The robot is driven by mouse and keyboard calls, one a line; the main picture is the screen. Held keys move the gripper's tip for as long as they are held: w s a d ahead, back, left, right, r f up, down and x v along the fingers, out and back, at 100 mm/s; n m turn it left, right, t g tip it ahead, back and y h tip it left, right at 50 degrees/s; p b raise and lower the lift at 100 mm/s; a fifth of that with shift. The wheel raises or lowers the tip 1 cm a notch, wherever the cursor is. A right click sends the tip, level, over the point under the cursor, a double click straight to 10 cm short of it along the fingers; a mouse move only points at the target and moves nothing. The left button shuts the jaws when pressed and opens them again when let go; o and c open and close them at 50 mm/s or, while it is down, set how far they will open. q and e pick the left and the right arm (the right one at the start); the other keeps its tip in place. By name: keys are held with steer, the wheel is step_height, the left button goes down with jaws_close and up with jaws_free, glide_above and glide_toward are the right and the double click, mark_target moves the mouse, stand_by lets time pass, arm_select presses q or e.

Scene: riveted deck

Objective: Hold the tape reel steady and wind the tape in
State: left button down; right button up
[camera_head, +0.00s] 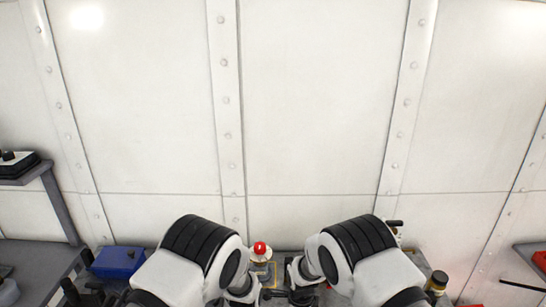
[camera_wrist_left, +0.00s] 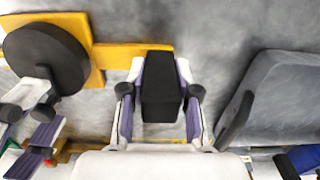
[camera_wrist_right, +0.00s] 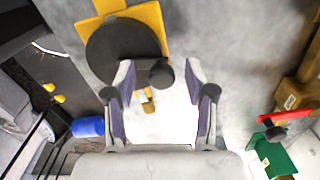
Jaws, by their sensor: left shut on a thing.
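The tape reel shows in the left wrist view as a black disc (camera_wrist_left: 45,57) on a yellow frame (camera_wrist_left: 130,52). My left gripper (camera_wrist_left: 160,95) is shut on a black block (camera_wrist_left: 161,88) at the frame's edge, apparently its handle. In the right wrist view the reel's disc (camera_wrist_right: 118,52) sits beyond my right gripper (camera_wrist_right: 160,88). I cannot make out the tape. In the head view my arms hide most of the reel.
A red-topped button (camera_head: 260,249) stands behind my arms. A blue box (camera_head: 118,262) lies at the left and a yellow-banded dark cylinder (camera_head: 437,282) at the right. A green piece (camera_wrist_right: 275,155) and a red-handled item (camera_wrist_right: 285,117) lie right of my right gripper.

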step_height(320, 180, up, 17)
stand_by(0.7)
steer(key=shift+r, duration=0.15)
arm_select(q)
steer(key=c, duration=0.8)
jaws_free()
steer(key=shift+o, duration=0.2)
steer(key=shift+w+f, duration=0.1)
arm_select(e)
steer(key=shift+w, duration=0.1)
steer(key=shift+f, duration=0.2)
